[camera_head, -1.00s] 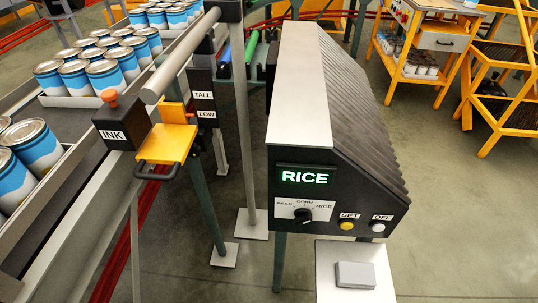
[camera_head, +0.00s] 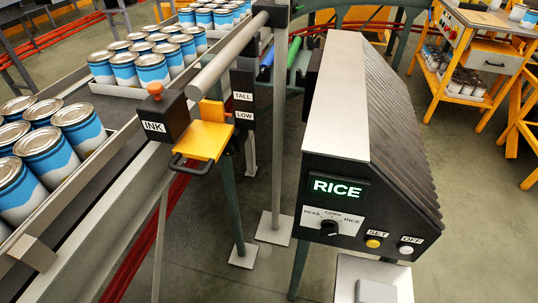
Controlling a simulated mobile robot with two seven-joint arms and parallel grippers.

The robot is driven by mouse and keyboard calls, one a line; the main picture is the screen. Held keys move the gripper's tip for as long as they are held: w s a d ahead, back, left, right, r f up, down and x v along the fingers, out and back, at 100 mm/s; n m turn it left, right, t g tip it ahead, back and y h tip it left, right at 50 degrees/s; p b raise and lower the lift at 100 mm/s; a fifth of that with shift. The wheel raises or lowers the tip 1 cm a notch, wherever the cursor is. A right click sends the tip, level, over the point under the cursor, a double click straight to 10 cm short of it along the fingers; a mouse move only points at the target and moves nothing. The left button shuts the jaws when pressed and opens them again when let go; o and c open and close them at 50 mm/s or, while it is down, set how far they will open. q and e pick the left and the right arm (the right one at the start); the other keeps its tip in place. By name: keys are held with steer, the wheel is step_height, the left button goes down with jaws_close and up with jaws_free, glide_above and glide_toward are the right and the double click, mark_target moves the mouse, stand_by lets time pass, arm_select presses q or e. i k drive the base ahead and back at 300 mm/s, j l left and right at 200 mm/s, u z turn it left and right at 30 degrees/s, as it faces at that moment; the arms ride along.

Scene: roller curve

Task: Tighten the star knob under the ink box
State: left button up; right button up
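The ink box (camera_head: 165,119) is a dark box labelled INK, fixed at the conveyor's side rail, with an orange knob (camera_head: 155,90) on top. A yellow bracket with a dark handle loop (camera_head: 203,141) sits at its right. No star knob can be made out under the box; its underside is hidden from this angle. Neither of my grippers is in view.
A black machine (camera_head: 365,150) with a RICE display, dial and SET and OFF buttons stands at the right. Blue-and-white cans (camera_head: 50,153) fill the conveyor at left. A post labelled TALL and LOW (camera_head: 243,105) stands behind the bracket.

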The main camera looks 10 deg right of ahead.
mark_target(230, 149)
steer(key=i+j+u, duration=0.1)
steer(key=i+u, duration=0.4)
steer(key=i, duration=0.15)
steer(key=i+u, duration=0.1)
steer(key=u, duration=0.4)
